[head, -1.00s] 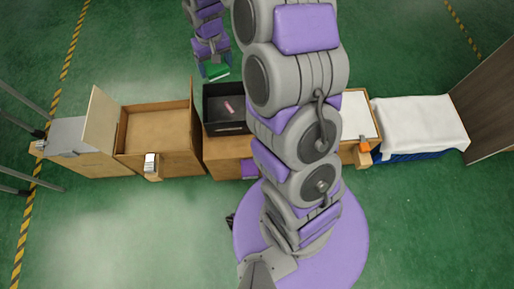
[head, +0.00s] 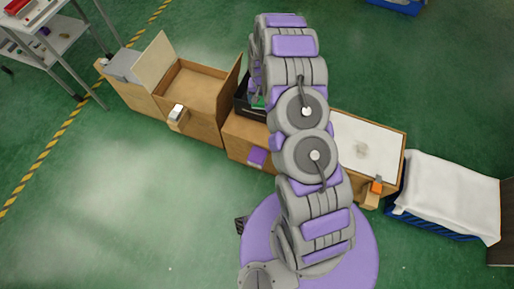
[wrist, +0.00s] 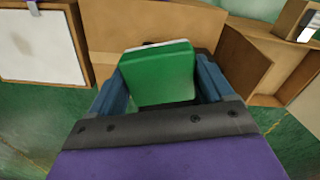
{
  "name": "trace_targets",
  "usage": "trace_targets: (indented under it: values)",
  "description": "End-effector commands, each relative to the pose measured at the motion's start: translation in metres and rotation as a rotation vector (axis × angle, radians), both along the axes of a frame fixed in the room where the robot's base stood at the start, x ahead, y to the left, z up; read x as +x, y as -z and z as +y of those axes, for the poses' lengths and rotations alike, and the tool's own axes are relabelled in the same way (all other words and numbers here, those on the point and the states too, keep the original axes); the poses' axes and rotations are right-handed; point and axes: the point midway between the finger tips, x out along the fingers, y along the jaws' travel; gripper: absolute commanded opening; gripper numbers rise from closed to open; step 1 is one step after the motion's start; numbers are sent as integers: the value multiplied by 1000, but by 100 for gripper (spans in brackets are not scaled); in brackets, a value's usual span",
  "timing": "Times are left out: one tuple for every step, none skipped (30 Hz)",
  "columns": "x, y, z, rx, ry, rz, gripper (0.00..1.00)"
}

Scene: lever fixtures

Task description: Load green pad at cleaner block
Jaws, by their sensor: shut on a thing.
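The green pad (wrist: 160,75) fills the middle of the wrist view, with a pale layer along its far edge. My gripper (wrist: 163,82) is shut on it, one blue finger on each side. In the head view a sliver of the green pad (head: 258,101) shows beside my arm, over or at the black tray (head: 242,107); its height there is unclear. My arm hides most of the gripper and tray. I cannot tell for sure which fixture is the cleaner block; a purple block (head: 257,156) sits on the front of the middle wooden box (head: 236,140).
An open wooden box (head: 190,90) with raised flaps and a silver-white block (head: 177,112) stands left. Right are a white-topped box (head: 365,145) with an orange block (head: 376,187) and a cloth-covered blue crate (head: 450,190). Green floor in front is clear.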

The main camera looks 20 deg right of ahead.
Motion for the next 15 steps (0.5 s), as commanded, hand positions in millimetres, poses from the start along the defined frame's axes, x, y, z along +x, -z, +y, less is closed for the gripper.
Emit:
trace_targets:
  values:
    - [-4,23,-2,0,20,8,56]
    - [-5,36,-2,-1,31,10,56]
    - [-6,52,-3,0,46,6,56]
    - [-7,64,-3,1,58,5,56]
    - [-9,76,-4,0,69,7,56]
    - [-12,92,-3,0,83,7,56]
    - [-13,103,-2,1,94,5,56]
    - [-16,115,-1,1,106,3,56]
    - [-20,130,1,0,118,4,56]
    - [-23,140,2,0,130,4,56]
    - [-26,150,4,1,137,5,56]
    - [-31,164,5,1,150,6,56]
    - [-34,173,7,2,160,5,56]
    - [-36,181,9,2,168,3,56]
    - [-40,192,11,2,179,2,56]
